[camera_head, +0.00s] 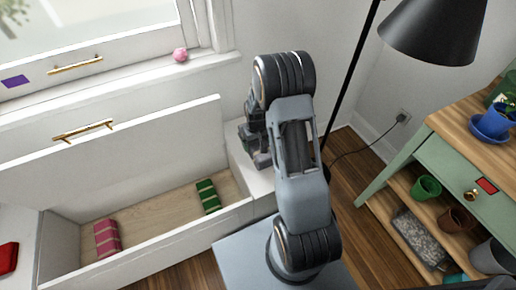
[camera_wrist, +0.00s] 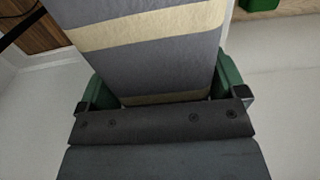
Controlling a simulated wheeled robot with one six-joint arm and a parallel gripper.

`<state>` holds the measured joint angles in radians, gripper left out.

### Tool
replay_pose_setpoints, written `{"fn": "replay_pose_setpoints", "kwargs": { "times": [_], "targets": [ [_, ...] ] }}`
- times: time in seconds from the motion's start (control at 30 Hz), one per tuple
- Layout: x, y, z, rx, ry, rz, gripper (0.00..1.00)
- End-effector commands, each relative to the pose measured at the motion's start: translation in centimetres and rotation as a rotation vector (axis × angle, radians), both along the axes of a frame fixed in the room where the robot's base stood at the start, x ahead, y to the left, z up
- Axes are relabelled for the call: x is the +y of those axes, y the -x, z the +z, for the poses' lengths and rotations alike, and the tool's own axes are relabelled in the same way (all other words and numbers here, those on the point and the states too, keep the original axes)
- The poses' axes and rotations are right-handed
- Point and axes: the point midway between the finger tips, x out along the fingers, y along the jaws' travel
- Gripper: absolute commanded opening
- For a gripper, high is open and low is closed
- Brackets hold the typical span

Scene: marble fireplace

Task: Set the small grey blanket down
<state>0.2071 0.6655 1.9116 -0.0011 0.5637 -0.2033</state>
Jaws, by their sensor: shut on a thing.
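The small grey blanket (camera_wrist: 160,55), grey with cream stripes, is between the green-sided fingers of my gripper (camera_wrist: 162,92) in the wrist view. My gripper is shut on it. The blanket extends out past the fingers, and its far end is cut off by the frame edge. White surface shows on both sides of it; I cannot tell whether the blanket touches it. In the head view my gripper (camera_head: 258,155) is mostly hidden behind my arm, over the white ledge at the right end of the open bench. The blanket cannot be made out there.
The open bench box (camera_head: 150,212) holds a pink striped blanket (camera_head: 107,238) and a green striped one (camera_head: 208,196), with bare floor between. Its raised lid (camera_head: 140,150) stands behind. A black lamp (camera_head: 430,30) and a green shelf table (camera_head: 440,150) stand right. A red item (camera_head: 8,258) lies left.

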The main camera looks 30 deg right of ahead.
Motion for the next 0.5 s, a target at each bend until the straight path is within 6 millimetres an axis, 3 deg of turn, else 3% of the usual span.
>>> {"fn": "replay_pose_setpoints", "kwargs": {
  "times": [0.27, 0.5],
  "targets": [
    [-0.7, -0.5, -1.2, 0.0, 0.0, -0.002, 0.62],
    [-1.0, -0.7, -4.2, 0.001, 0.002, -0.002, 0.62]
  ]
}}
